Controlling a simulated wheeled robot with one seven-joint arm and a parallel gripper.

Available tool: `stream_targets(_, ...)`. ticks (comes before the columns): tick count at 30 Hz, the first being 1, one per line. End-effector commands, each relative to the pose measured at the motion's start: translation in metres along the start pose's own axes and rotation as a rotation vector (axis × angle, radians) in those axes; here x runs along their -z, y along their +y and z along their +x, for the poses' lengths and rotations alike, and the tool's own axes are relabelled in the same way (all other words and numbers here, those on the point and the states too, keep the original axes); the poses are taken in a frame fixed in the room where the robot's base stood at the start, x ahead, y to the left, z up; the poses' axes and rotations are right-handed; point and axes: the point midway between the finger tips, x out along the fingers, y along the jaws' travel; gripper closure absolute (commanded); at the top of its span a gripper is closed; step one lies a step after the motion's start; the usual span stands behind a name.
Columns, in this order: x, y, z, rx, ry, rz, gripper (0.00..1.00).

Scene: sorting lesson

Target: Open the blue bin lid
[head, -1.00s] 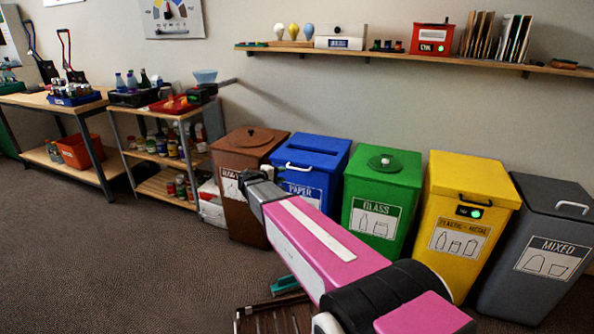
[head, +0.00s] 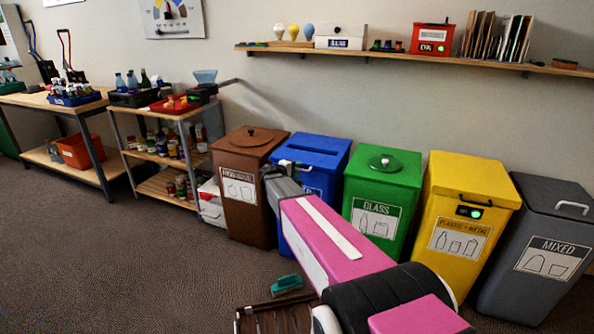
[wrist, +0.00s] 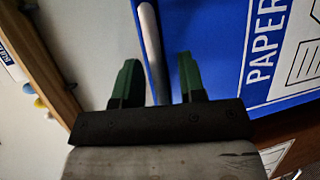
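The blue bin (head: 313,150) stands between the brown and green bins, its lid (head: 318,145) down. My arm hides much of its front. In the wrist view, the blue bin (wrist: 210,60) fills the right side, turned sideways with its PAPER label showing. My gripper (wrist: 159,65) is open, its two green fingers apart. A pale bar, seemingly the lid handle (wrist: 150,45), runs in line with the gap between the fingers. I cannot tell whether either finger touches it. In the head view, the wrist end is at the front top edge of the blue bin.
The brown bin (head: 240,190) is close on the left, and the green bin (head: 385,185) on the right. Yellow (head: 465,215) and grey (head: 540,245) bins stand farther right. A wall shelf (head: 420,58) runs above. Open floor (head: 120,270) lies at the left.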

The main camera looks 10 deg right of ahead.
Motion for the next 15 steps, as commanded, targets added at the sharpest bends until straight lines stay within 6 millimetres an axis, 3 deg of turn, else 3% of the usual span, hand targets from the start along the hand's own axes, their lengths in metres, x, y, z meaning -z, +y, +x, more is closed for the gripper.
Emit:
stream_targets(7, -0.0001, 0.0001, 0.0007, 0.0, 0.0, 0.0, 0.63)
stream_targets(11, -0.0002, 0.0001, 0.0006, 0.0, 0.0, 0.0, 1.0)
stream_targets(15, -0.0002, 0.0, 0.0006, 0.0, 0.0, 0.0, 1.0)
